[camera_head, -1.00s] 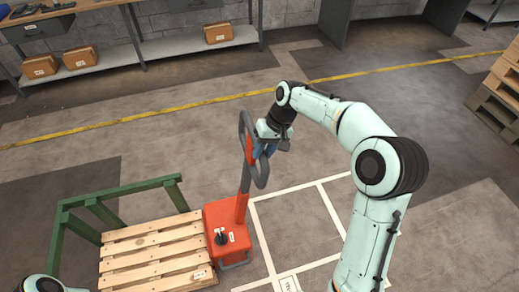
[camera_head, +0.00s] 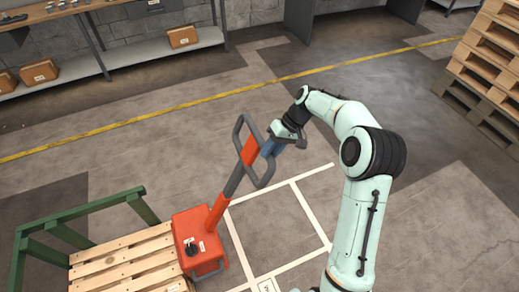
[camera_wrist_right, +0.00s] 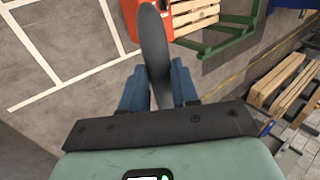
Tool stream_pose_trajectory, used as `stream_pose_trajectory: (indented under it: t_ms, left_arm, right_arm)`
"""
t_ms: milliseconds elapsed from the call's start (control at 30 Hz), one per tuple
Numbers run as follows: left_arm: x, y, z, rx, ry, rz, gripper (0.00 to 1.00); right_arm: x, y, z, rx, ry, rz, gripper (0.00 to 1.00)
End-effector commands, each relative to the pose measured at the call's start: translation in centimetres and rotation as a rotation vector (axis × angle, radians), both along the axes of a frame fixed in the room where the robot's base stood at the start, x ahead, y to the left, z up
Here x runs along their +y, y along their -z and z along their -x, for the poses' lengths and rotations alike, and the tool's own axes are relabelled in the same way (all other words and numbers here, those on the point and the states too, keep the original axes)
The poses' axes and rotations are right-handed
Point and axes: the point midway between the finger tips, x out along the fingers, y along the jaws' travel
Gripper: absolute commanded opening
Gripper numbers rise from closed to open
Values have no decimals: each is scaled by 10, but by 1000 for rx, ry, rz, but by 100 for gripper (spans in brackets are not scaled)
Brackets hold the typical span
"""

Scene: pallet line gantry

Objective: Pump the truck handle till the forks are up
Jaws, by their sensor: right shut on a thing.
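The orange pallet truck (camera_head: 200,243) stands at the lower left, with a small black knob on top. Its handle (camera_head: 231,184) leans up and to the right, ending in a dark grey loop with an orange middle. My right gripper (camera_head: 270,147) has its blue fingers shut on the right side of that loop. In the right wrist view the grey loop bar (camera_wrist_right: 155,50) runs between the two blue fingers (camera_wrist_right: 160,88). A wooden pallet (camera_head: 125,260) lies left of the truck body. The forks are hidden, so their height does not show. My left gripper is out of view.
A green rail frame (camera_head: 80,212) borders the pallet. White floor lines (camera_head: 311,215) mark a box right of the truck. A yellow line (camera_head: 110,127) crosses the floor. Stacked pallets (camera_head: 487,65) stand far right, a shelf bench (camera_head: 140,50) at the back.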

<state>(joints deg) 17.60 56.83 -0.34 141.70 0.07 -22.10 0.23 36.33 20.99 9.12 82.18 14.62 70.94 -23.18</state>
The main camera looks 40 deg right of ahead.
Motion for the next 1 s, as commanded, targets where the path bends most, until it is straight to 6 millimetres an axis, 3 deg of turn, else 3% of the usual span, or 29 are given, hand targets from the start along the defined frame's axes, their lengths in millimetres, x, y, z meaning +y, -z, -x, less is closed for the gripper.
stream_pose_trajectory:
  t_ms: [200,500,1000]
  left_arm:
    - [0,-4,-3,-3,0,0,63]
    - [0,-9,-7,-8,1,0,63]
    - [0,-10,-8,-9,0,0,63]
  right_arm:
    - [-43,25,11,5,5,2,3]
    - [-81,51,20,3,2,3,3]
    - [-89,57,22,3,0,3,3]
